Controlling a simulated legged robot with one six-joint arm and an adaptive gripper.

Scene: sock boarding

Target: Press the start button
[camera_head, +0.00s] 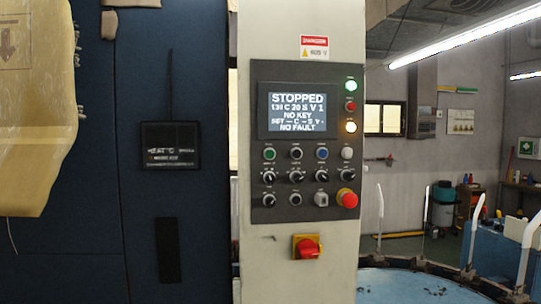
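A dark control panel (260,185) is set in a pale column in the middle of the view. A green button (269,153) sits at the left of its top button row, under the screen. I cannot read its label, so I cannot tell for sure that it is the start button. The screen (297,112) reads STOPPED, NO KEY and NO FAULT. A green lamp (350,85) and a yellowish lamp (351,127) are lit. My gripper is not in view.
A red mushroom button (347,198) sits at the panel's lower right. A red rotary switch (307,247) on a yellow plate is below. A yellowish translucent sheet (35,110) hangs at left before dark blue doors. A blue round machine bed (400,287) is at lower right.

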